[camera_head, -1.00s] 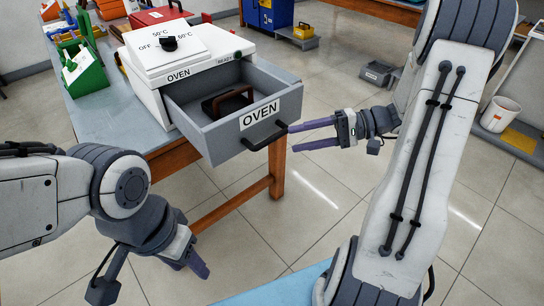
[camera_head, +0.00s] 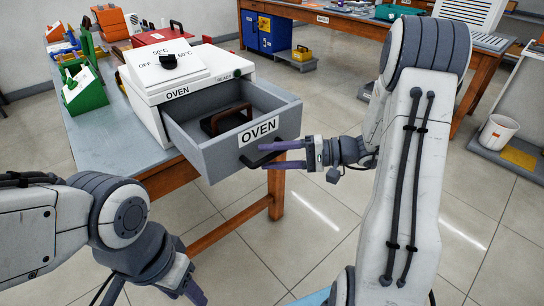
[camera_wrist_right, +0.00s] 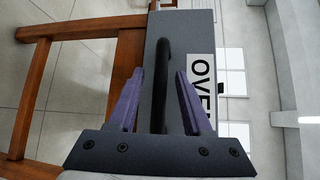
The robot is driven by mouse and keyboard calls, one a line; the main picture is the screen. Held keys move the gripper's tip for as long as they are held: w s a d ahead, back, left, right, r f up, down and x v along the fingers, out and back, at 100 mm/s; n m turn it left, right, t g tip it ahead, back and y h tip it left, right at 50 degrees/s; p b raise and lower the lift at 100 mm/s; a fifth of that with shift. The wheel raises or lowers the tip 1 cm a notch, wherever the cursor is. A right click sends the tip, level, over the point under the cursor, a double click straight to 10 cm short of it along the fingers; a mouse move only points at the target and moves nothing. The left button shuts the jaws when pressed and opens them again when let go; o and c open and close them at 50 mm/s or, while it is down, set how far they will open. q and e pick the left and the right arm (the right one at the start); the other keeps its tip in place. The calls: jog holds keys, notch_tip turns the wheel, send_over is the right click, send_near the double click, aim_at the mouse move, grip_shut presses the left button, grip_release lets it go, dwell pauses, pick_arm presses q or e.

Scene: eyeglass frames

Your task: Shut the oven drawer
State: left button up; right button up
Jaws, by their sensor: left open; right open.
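The white oven (camera_head: 186,80) stands on the table with its grey drawer (camera_head: 215,155) pulled well out. A dark object with a brown handle (camera_head: 226,119) lies in the drawer. The drawer's front carries an OVEN label and a black bar handle (camera_head: 262,158). My right gripper (camera_head: 262,156) is open at the drawer front, its purple fingers on either side of the handle. The right wrist view shows the handle (camera_wrist_right: 163,85) between the spread fingers (camera_wrist_right: 157,92); contact cannot be told. My left gripper (camera_head: 190,292) is open and empty at the lower left, away from the oven.
The blue-grey table (camera_head: 112,135) has wooden legs and bears a green holder (camera_head: 82,90) left of the oven and a red box (camera_head: 163,38) behind it. A white bucket (camera_head: 498,132) stands at the right. The floor around the drawer is clear.

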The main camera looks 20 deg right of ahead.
grip_shut()
dwell(1.4)
